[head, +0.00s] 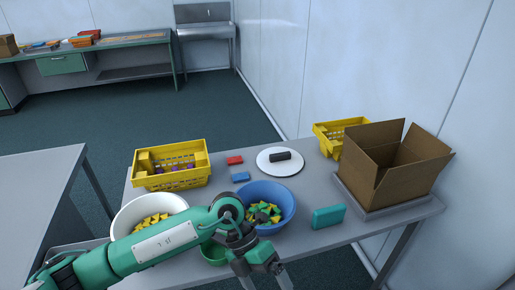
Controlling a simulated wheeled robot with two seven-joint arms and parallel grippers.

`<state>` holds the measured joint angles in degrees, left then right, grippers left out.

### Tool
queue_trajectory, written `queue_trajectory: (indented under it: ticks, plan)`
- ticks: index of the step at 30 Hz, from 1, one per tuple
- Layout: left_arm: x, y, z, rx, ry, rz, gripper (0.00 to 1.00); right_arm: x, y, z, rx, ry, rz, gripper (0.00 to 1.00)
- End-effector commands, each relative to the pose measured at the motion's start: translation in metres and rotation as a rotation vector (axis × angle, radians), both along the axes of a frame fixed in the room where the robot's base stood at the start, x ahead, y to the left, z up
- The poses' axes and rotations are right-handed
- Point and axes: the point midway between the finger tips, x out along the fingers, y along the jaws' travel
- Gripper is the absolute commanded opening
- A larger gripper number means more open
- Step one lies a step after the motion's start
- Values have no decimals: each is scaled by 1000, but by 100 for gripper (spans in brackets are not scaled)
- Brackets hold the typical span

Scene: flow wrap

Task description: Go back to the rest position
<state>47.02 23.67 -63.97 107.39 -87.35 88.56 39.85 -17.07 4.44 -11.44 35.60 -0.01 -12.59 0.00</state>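My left arm comes in from the lower left across the front of the grey table (325,180). My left gripper (263,278) is at the bottom edge of the head view, pointing down in front of the blue bowl (287,218). Its two fingers look spread apart, with nothing seen between them; the tips are near the picture's edge. A green bowl (212,254) is partly hidden behind my arm, just left of the gripper. My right gripper is not in view.
A white bowl (120,222), yellow baskets (180,180) (322,138), a white disc (275,168) with a black object, red (234,160) and blue (240,177) packs, a teal box (328,216) and an open carton (400,185) stand on the table. A wall borders the right.

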Motion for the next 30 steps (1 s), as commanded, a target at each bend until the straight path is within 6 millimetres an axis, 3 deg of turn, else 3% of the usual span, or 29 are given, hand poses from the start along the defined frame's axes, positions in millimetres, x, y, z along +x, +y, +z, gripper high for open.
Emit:
queue_trajectory:
  ticks: [3, 7, 10, 14, 18, 22, 26, 30]
  plan:
    - [-22, -39, 27, -259, 94, 66, 100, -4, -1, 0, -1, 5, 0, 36]
    - [-33, -73, 75, -573, 214, 200, 100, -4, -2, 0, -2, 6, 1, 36]
    - [-28, -85, 115, -794, 305, 336, 100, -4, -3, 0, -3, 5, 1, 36]
    - [-7, -82, 160, -1045, 419, 554, 100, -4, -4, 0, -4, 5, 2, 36]
    - [29, -57, 191, -1259, 539, 840, 100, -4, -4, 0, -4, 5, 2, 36]
    - [66, -19, 198, -1397, 642, 1143, 100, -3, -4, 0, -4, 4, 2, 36]
    - [99, 29, 180, -1461, 742, 1480, 100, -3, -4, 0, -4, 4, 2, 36]
    - [119, 84, 138, -1439, 837, 1862, 100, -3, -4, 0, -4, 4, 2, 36]
